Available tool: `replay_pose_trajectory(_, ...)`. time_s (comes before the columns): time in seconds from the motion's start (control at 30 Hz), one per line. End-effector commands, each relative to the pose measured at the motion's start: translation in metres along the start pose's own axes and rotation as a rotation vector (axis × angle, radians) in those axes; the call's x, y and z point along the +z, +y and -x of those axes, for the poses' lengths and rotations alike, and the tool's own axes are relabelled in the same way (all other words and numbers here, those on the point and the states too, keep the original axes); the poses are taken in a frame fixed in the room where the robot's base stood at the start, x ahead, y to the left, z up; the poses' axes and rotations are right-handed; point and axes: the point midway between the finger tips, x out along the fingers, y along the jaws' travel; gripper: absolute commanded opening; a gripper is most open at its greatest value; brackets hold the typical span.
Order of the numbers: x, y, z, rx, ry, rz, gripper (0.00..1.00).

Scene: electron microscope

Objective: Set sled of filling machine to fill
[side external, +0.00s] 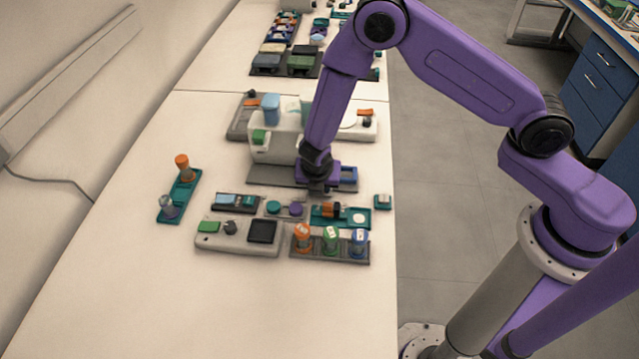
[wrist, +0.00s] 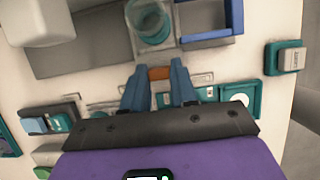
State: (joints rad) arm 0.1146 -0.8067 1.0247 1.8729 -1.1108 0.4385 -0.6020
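A white machine (side external: 272,147) with a green part on its front stands at the middle of the table. A grey base plate (side external: 262,174) lies at its front, and it also shows in the wrist view (wrist: 97,50). A clear teal-tinted vessel (wrist: 151,22) and a blue frame (wrist: 238,15) sit at this plate. I cannot tell which part is the sled. My gripper (side external: 318,191) points down just in front of the machine. In the wrist view its blue fingers (wrist: 158,75) are apart, with an orange block (wrist: 159,73) showing between the tips; I cannot tell whether they touch it.
A teal tray (wrist: 254,88) with a white disc lies close in front. A small teal block (side external: 383,202) is at the right table edge. A white device (side external: 238,238) and a rack of capped vials (side external: 330,252) stand nearer the front. The front table area is clear.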

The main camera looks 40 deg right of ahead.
Motion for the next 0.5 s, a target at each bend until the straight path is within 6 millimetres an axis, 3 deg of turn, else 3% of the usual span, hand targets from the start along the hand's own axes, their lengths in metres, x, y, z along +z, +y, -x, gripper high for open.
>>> replay_pose_trajectory(0.17, 0.0, 0.003, 0.0, 0.001, -0.001, 0.0, 0.0)
replay_pose_trajectory(0.5, 0.001, 0.041, 0.0, 0.0, -0.005, -0.003, 0.0)
